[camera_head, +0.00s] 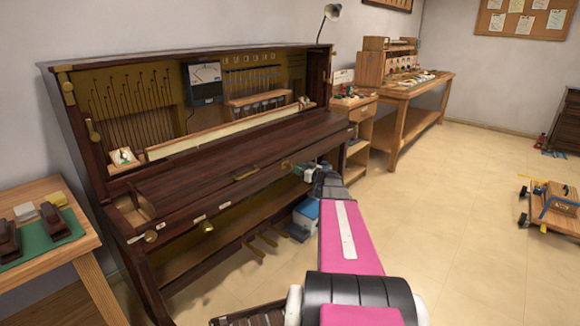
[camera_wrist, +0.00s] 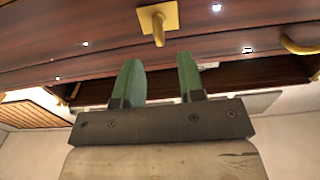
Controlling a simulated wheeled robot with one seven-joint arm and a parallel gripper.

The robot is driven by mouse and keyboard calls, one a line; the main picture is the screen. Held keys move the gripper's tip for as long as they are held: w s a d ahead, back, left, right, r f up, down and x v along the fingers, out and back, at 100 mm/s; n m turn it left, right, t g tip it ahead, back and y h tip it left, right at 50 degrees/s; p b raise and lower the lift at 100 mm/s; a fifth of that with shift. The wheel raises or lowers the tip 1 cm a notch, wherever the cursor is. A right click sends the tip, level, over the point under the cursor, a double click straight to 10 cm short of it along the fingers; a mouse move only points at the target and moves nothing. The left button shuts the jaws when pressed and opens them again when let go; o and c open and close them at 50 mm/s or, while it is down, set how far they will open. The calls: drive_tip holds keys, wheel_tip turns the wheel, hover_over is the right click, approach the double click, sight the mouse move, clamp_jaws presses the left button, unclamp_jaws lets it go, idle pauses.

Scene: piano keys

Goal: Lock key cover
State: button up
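The upright piano's dark wooden key cover (camera_head: 195,185) looks lowered over the keyboard, with a brass handle (camera_head: 245,172) at its front. In the wrist view, a brass lock piece (camera_wrist: 157,22) juts from a square brass plate on the dark wood. My gripper (camera_head: 300,168) is at the right part of the piano front. In the wrist view, my gripper's green fingers (camera_wrist: 160,62) are apart with nothing between them. Their tips are just below the brass piece in the picture and appear not to touch it. My arm hides part of the right front.
A curved brass handle (camera_wrist: 302,46) is at the right in the wrist view. A side table (camera_head: 70,258) stands at left, a workbench (camera_head: 410,95) at back right. Floor to the right is mostly clear, with a low cart (camera_head: 552,208).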

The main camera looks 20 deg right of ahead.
sight(290, 165)
drive_tip(key=shift+x, duration=3.2)
clamp_jaws()
